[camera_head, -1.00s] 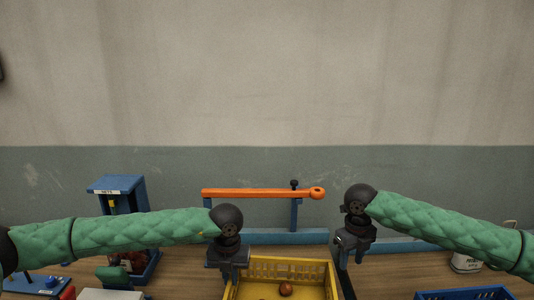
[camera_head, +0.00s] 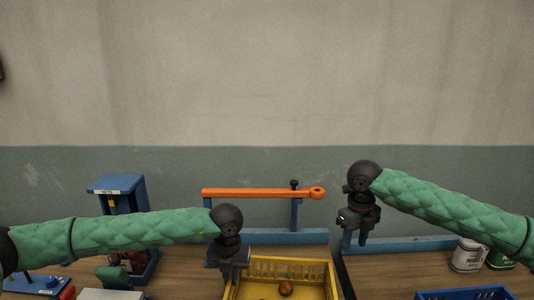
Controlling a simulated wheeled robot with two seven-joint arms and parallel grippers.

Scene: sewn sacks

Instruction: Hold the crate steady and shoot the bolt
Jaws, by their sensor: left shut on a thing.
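A yellow crate (camera_head: 291,265) stands on the bench at the bottom centre, with a round reddish-brown thing (camera_head: 286,288) inside. My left gripper (camera_head: 230,272) points down at the crate's left rim and is shut on it; its fingertips are partly hidden. An orange bar (camera_head: 255,193) lies level on blue posts behind the crate, with a ring at its right end and a black knob (camera_head: 295,184) near that end. I cannot tell whether this is the bolt. My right gripper (camera_head: 354,242) hangs right of the crate, above the bench, with its two fingers apart and nothing between them.
A blue cabinet (camera_head: 117,184) stands at the back left. White and green cans (camera_head: 467,256) stand at the right behind a blue crate (camera_head: 462,293). A blue rail (camera_head: 400,244) runs along the bench's back edge. Bare bench lies below my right gripper.

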